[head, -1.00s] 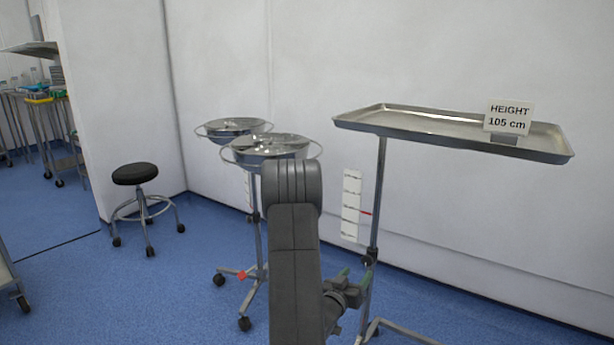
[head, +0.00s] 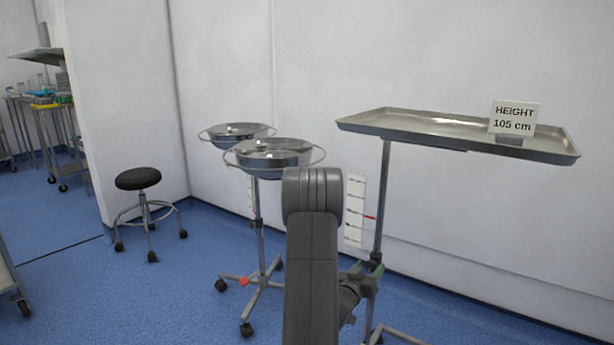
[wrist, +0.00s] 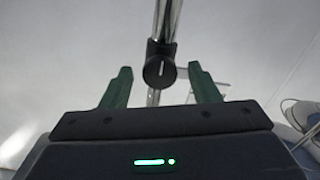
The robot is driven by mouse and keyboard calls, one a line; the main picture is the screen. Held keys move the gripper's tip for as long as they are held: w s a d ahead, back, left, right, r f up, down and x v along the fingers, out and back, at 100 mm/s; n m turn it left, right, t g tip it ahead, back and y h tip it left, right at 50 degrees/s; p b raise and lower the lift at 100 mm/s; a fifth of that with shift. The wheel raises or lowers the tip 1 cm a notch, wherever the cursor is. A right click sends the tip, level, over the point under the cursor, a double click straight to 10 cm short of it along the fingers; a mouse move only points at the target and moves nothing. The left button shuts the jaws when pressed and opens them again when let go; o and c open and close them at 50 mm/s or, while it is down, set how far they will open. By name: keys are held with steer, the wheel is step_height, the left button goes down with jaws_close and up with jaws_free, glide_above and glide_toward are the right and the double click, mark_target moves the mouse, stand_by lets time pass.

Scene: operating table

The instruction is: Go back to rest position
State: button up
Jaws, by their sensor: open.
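My gripper (wrist: 160,92) shows in the wrist view with its two green fingers spread apart and nothing between them. Beyond the fingers is a metal pole with a dark round knob (wrist: 159,72), apart from the fingers as far as I can tell. In the head view my gripper (head: 366,272) is partly hidden behind my dark grey arm, low and close in the picture to the pole of the tray stand. The metal tray (head: 420,132) on that stand holds only a sign reading "HEIGHT 105 cm" (head: 514,118).
Two steel basins on wheeled stands, a nearer one (head: 274,158) and a farther one (head: 236,132), stand left of my arm. A black stool (head: 138,179) is farther left by the wall corner. Shelving with supplies is at far left. Blue floor (head: 110,300) is clear at lower left.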

steer(key=p+v, duration=0.3)
steer(key=v, duration=1)
steer(key=b+x, duration=0.3)
steer(key=x, duration=1)
steer(key=shift+w+d+f, duration=0.1)
steer(key=shift+w+d, duration=0.1)
steer(key=m+b, duration=0.1)
steer(key=m, duration=0.3)
steer(key=shift+a+m, duration=0.1)
steer(key=shift+m, duration=0.3)
steer(key=m, duration=0.5)
steer(key=shift+s, duration=0.1)
steer(key=m, duration=0.5)
steer(key=shift+m, duration=0.4)
steer(key=m, duration=0.5)
